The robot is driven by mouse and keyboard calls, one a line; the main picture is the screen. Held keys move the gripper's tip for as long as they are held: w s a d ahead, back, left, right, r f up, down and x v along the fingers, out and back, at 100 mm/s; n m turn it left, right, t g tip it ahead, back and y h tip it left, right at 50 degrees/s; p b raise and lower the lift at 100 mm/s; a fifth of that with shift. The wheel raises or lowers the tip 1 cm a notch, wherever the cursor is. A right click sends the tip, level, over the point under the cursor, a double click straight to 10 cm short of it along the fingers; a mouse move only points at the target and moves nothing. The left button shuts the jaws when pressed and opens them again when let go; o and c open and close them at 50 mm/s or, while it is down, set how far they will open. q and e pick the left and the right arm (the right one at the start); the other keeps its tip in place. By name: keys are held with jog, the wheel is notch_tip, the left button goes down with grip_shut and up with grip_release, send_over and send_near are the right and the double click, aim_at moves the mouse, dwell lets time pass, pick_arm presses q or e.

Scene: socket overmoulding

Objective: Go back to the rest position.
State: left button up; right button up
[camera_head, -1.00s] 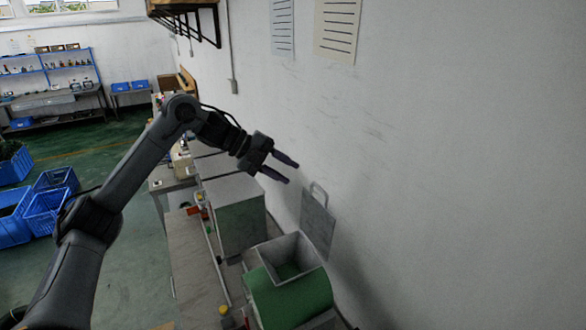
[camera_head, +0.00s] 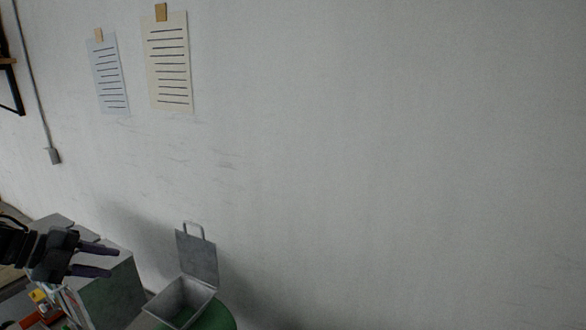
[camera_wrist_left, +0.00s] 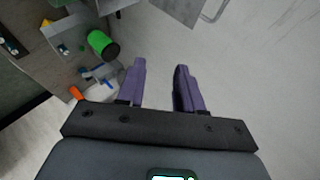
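My left gripper (camera_head: 110,262) is at the lower left of the head view, in front of a grey and green box-shaped cabinet. Its two purple-grey fingers are apart, with nothing between them. The left wrist view also shows the open fingers (camera_wrist_left: 160,85), with only floor or wall behind them. My right gripper shows in neither view.
A grey open-topped hopper (camera_head: 182,298) with a raised lid (camera_head: 197,258) stands at the bottom, on a green body. The cabinet (camera_head: 110,295) is left of it. A bare wall (camera_head: 400,150) with two paper sheets fills most of the view. A green cylinder (camera_wrist_left: 102,44) shows in the wrist view.

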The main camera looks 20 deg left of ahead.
pick_arm(q)
jog(key=s+d+f+g+h, duration=0.1)
jog(key=d+f+g, duration=0.1)
jog(key=d+f, duration=0.55)
jog(key=d+f+g+h, duration=0.15)
jog(key=d+f, duration=0.25)
jog(key=f, duration=0.6)
jog(key=s+d+f+g+h, duration=0.1)
jog(key=d+f+g, duration=0.1)
jog(key=d+f, duration=0.5)
jog(key=s+d+f+n+t+y, duration=0.1)
jog(key=s+d+f+n+t, duration=0.15)
jog(key=s+d+f, duration=0.4)
jog(key=s+d+f+n+t, duration=0.1)
jog(key=s+d+f+n, duration=0.2)
jog(key=d, duration=0.7)
jog(key=s+d+f+n+t+y, duration=0.1)
jog(key=s+d+f+n+t, duration=0.2)
jog(key=d+f, duration=0.4)
jog(key=s+a+r+n+g+y, duration=0.4)
jog(key=s+a+n+g+y, duration=0.2)
jog(key=a+n, duration=0.5)
jog(key=shift+s+a+r+y, duration=0.15)
jog(key=shift+s+a+y, duration=0.35)
jog(key=shift+s+y, duration=0.65)
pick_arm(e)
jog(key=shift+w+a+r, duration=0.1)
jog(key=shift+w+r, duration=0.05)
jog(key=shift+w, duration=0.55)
